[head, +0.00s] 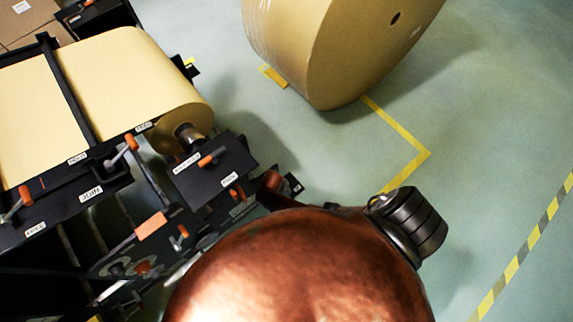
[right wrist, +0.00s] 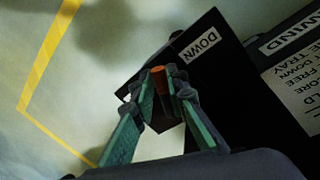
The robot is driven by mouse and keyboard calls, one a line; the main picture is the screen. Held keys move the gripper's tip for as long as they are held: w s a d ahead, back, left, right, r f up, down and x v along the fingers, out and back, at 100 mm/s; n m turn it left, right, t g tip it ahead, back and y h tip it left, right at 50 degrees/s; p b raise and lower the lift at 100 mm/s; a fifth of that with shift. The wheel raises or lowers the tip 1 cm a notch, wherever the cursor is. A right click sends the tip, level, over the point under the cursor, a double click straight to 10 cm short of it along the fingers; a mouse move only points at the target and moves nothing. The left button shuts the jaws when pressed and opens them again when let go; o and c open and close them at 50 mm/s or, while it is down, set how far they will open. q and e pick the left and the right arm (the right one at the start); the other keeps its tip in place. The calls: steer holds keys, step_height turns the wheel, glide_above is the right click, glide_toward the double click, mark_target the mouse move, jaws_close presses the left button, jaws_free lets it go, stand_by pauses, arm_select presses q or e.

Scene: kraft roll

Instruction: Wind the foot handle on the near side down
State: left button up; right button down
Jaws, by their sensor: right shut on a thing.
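The orange-red foot handle (right wrist: 159,80) stands between the green-padded fingers of my right gripper (right wrist: 165,95) in the right wrist view. The gripper is shut on it, with a finger on each side. A dark panel beside the handle carries a white "DOWN" label (right wrist: 201,43). In the head view my own copper-coloured body covers the lower middle, and the right gripper's fingers cannot be made out there. My left gripper is not in either view.
A black stand holds a kraft roll (head: 150,70) at the left, with several orange-gripped handles and labels such as "JOIN" (head: 91,193). A large kraft roll (head: 330,45) stands on the floor at the top. The green floor at right is clear, with yellow tape lines (head: 400,135).

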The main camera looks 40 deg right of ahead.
steer(key=shift+a+m, duration=0.2)
steer(key=shift+m, duration=0.6)
steer(key=shift+w, duration=0.1)
steer(key=c, duration=1.9)
jaws_free()
step_height(320, 180, up, 7)
steer(key=a, duration=0.1)
steer(key=shift+w+r, duration=0.2)
steer(key=shift+w, duration=0.2)
steer(key=shift+s+f, duration=0.1)
